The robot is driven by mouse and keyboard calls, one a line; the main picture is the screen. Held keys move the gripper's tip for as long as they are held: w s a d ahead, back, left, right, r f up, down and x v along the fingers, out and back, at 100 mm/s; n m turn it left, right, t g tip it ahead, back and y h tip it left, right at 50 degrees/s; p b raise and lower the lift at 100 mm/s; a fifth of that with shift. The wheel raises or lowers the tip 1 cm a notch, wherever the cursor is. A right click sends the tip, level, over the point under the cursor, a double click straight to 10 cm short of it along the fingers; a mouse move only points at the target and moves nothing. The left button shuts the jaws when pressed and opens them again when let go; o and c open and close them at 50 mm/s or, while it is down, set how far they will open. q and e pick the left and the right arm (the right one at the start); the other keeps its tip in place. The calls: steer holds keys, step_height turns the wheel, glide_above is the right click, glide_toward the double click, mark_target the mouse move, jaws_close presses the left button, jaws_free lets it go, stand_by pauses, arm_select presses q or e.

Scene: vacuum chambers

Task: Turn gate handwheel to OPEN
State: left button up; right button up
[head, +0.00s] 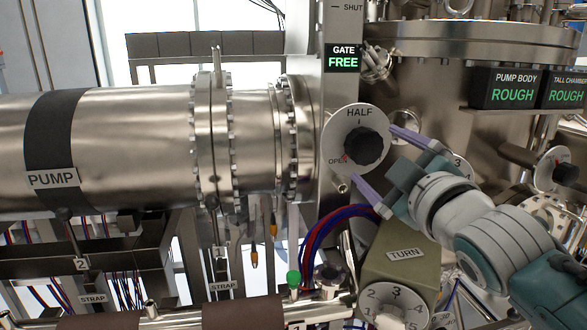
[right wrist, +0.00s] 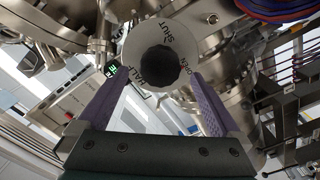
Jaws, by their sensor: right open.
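The gate handwheel is a round black knob (head: 361,146) on a pale dial plate (head: 343,120) marked HALF and OPEN. A small red mark shows beside the word OPEN. The right wrist view shows the black knob (right wrist: 160,66) on the dial, with SHUT, HALF and OPEN around it. My right gripper (head: 373,153) is open in front of the dial, its purple fingers spread to either side of the knob. In the wrist view the fingers (right wrist: 160,80) flank the knob with gaps. I cannot tell how deep the tips reach. My left gripper is not in view.
A sign (head: 343,58) above the dial reads GATE FREE. The large steel PUMP cylinder (head: 130,130) is at left. A green TURN box (head: 405,253) with a numbered dial (head: 395,305) sits below my right arm. Red and blue cables (head: 325,232) hang below the dial.

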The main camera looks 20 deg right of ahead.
steer(key=b+v, duration=0.1)
steer(key=v, duration=0.5)
steer(key=shift+b, duration=0.3)
